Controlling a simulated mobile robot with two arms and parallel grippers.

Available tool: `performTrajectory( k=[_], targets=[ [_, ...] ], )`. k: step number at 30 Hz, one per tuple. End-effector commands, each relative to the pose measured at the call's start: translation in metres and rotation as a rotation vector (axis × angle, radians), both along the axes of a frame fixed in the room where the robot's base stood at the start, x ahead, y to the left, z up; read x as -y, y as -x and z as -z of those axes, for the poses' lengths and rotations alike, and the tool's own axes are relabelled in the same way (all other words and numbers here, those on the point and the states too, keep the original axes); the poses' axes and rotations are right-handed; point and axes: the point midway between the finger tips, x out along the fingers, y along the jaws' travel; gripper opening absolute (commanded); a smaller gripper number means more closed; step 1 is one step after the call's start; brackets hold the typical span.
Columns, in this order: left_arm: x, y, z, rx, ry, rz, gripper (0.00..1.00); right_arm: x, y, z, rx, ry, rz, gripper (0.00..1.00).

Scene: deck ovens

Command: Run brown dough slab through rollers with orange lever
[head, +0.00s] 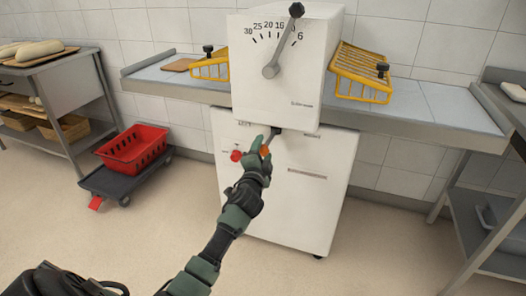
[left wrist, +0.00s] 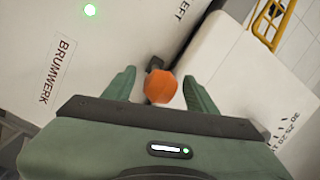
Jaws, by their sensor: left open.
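The brown dough slab (head: 180,64) lies flat on the left conveyor table (head: 152,74) of the white sheeter (head: 285,85). The orange lever's knob (head: 265,151) is on the front of the machine, under the upper housing. My left gripper (head: 264,143) is at this knob. In the left wrist view, the orange knob (left wrist: 162,90) shows between the two spread fingers of the left gripper (left wrist: 159,80), with gaps at its sides. The rollers are hidden inside the housing. My right gripper is not in view.
A dial lever (head: 283,42) with a black knob and a red button (head: 236,155) are on the machine's front. Yellow guards (head: 362,70) flank the housing. The right conveyor table (head: 435,104) is bare. A red crate (head: 132,146) sits on a low dolly at left.

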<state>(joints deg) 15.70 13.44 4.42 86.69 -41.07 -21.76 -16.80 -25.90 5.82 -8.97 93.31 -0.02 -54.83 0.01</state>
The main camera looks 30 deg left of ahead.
Motion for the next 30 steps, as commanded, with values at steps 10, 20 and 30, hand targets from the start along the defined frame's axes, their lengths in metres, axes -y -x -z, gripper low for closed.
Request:
performTrajectory(
  k=[10,20,30],
  targets=[
    [0.0001,0.0003,0.0001,0.000,0.000,0.000,0.00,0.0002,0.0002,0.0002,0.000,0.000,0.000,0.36],
    [0.0000,0.0004,0.0005,0.000,0.001,0.000,0.00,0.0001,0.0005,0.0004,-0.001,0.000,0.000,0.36],
    [0.0002,0.0005,0.0009,-0.001,0.001,-0.001,0.00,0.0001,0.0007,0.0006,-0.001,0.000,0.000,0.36]
  ],
)
